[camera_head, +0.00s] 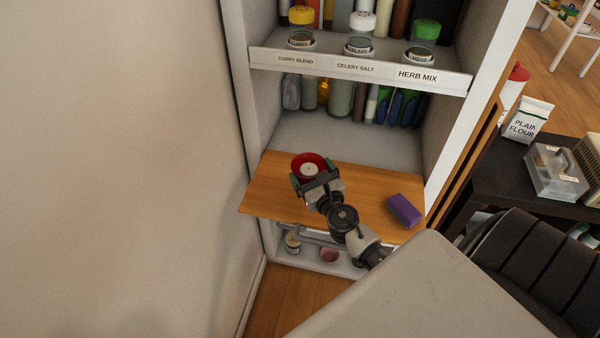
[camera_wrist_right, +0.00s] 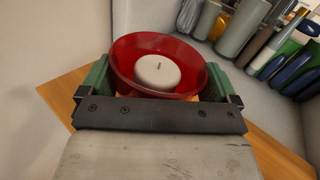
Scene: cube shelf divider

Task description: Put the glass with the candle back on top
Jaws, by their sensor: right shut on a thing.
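A red glass (camera_head: 323,162) with a white candle (camera_head: 309,170) in it is at the left part of a wooden board in the shelf. My right gripper (camera_head: 312,175) is shut on the red glass, with the candle upright inside. In the right wrist view the red glass (camera_wrist_right: 128,78) sits between the green finger pads, and the white candle (camera_wrist_right: 157,73) shows its wick. Whether the glass touches the board is hidden by the gripper. My left gripper is not in view.
The wooden board (camera_head: 365,185) carries a purple block (camera_head: 404,210) at its right. Above is a shelf with labelled spice jars (camera_head: 360,35). Bottles (camera_head: 340,98) stand at the back. Below, a pink bowl (camera_head: 329,255) stands on the lower shelf. A wall bounds the left side.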

